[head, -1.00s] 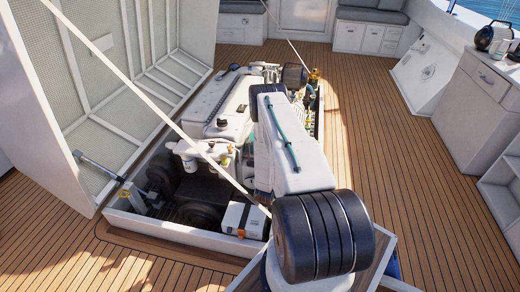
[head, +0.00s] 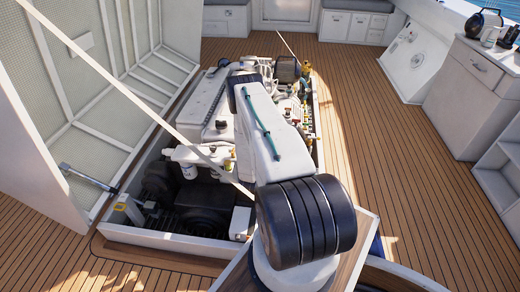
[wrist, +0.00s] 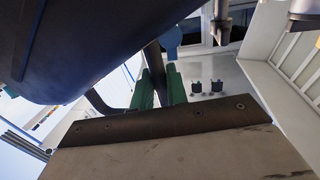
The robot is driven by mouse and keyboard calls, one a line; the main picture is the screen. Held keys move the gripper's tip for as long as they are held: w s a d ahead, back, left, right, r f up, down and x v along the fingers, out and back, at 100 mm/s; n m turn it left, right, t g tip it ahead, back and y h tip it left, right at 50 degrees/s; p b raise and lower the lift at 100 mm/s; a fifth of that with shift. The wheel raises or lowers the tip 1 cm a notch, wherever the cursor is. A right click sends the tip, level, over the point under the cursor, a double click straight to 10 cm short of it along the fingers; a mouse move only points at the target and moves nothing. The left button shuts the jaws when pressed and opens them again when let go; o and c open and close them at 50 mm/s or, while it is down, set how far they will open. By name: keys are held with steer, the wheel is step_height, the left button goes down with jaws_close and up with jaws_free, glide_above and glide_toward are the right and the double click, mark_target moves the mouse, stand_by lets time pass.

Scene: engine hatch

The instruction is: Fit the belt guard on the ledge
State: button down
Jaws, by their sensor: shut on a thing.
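In the wrist view, my gripper (wrist: 160,90) shows as two green fingers rising from a dark strip. They are shut on a dark bar that passes between them. The bar seems to belong to a large, smooth dark blue body at the upper left, which looks like the belt guard (wrist: 80,45). Its far side is cut off by the frame. In the head view, my arm hides the gripper and the guard. I cannot tell which surface is the ledge. Two small dark fittings (wrist: 206,87) stand on a pale surface beyond the fingers, apart from the guard.
In the head view, the white engine (head: 205,110) fills the open hatch. The raised hatch lid (head: 85,100) stands at the left. A white box (head: 240,222) is partly hidden beside my arm. The deck (head: 370,130) at the right is clear up to a white cabinet (head: 462,95).

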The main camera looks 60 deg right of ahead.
steer(key=shift+w, duration=0.15)
steer(key=shift+d+f, duration=0.15)
steer(key=shift+f, duration=0.55)
steer(key=shift+d+f, duration=0.1)
steer(key=shift+f, duration=0.55)
step_height(320, 180, down, 9)
steer(key=d, duration=0.1)
steer(key=shift+w, duration=0.15)
steer(key=shift+a+f, duration=0.2)
stand_by(0.6)
steer(key=shift+f, duration=0.25)
stand_by(0.6)
